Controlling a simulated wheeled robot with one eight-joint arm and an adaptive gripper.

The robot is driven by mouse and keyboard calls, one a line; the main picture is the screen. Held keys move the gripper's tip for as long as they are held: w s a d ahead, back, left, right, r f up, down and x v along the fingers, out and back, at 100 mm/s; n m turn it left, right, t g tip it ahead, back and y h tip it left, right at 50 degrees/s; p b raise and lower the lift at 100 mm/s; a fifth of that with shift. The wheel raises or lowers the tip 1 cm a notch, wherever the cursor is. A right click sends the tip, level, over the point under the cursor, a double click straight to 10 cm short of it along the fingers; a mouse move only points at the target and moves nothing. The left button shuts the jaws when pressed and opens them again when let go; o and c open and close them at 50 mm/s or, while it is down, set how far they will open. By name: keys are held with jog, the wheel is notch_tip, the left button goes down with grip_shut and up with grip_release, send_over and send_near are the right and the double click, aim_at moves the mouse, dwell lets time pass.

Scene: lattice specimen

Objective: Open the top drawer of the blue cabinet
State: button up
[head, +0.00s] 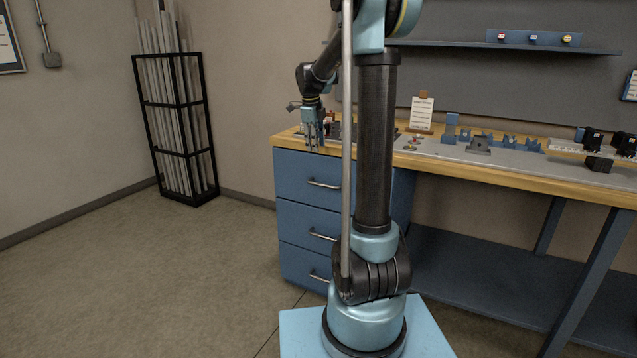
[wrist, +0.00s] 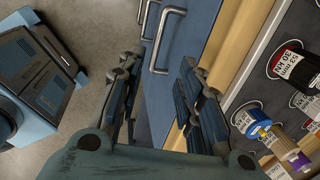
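The blue cabinet (head: 295,180) stands under the left end of the wooden bench, with three drawers stacked on its front. The top drawer (head: 290,171) looks closed, and its silver bar handle (head: 323,184) is in plain view. In the wrist view the top drawer handle (wrist: 168,42) lies just beyond the fingertips, nearest the wooden edge. My gripper (head: 313,146) points down in front of the cabinet's upper edge, above the top handle. In the wrist view my gripper (wrist: 160,64) is open, its fingers wide apart with nothing between them.
The wooden benchtop (head: 480,176) runs right from the cabinet. Labelled cans (wrist: 289,62) and small bottles (wrist: 252,120) stand on it close to my gripper's right side. A black rack of rods (head: 178,125) stands at the left. The floor before the cabinet is clear.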

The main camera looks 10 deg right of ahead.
send_near(319, 179)
jog(key=s+f, duration=0.1)
jog(key=f, duration=0.1)
jog(key=s+f, duration=0.1)
jog(key=f, duration=0.2)
jog(key=s+f, duration=0.1)
jog(key=f, duration=0.1)
jog(key=shift+s+d+f, duration=0.2)
jog(key=shift+s+f, duration=0.05)
jog(key=shift+f, duration=0.1)
grip_shut()
